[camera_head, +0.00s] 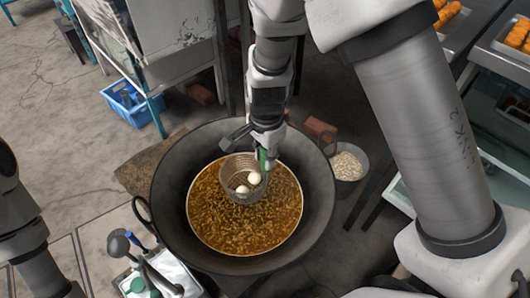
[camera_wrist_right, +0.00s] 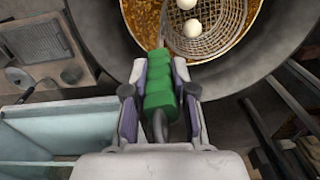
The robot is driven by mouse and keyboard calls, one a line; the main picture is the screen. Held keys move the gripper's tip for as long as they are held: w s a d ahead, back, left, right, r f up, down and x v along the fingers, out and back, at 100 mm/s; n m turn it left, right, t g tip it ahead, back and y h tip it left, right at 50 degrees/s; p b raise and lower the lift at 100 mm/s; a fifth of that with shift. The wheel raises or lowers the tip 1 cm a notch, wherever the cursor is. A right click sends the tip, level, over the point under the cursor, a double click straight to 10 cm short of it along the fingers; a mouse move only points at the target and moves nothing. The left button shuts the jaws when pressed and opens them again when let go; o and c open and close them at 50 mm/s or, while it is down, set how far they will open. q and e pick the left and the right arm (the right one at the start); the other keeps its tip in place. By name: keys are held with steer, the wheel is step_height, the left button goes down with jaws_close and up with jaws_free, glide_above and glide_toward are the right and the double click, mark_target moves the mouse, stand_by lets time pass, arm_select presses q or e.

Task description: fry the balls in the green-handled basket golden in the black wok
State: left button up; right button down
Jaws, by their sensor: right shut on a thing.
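My right gripper (camera_head: 266,150) is shut on the green handle (camera_wrist_right: 160,92) of the wire basket; the grip also shows in the right wrist view (camera_wrist_right: 158,100). The basket (camera_head: 233,170) is inside the black wok (camera_head: 320,205), over or partly in the brown bubbling oil (camera_head: 240,225); its exact depth I cannot tell. White, pale balls (camera_head: 254,178) lie in the basket, and two of them show in the right wrist view (camera_wrist_right: 192,28). My left arm shows at the left edge, but its gripper is not in view.
A metal bowl of pale pieces (camera_head: 347,165) stands right of the wok. A white tray with ladles (camera_head: 160,275) is at the lower left. A blue crate (camera_head: 128,103) is on the floor. Trays of orange fried items (camera_head: 517,35) stand at the upper right.

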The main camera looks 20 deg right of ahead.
step_height(320, 180, down, 16)
steer(key=b, duration=0.9)
steer(key=shift+f, duration=0.25)
stand_by(6.2)
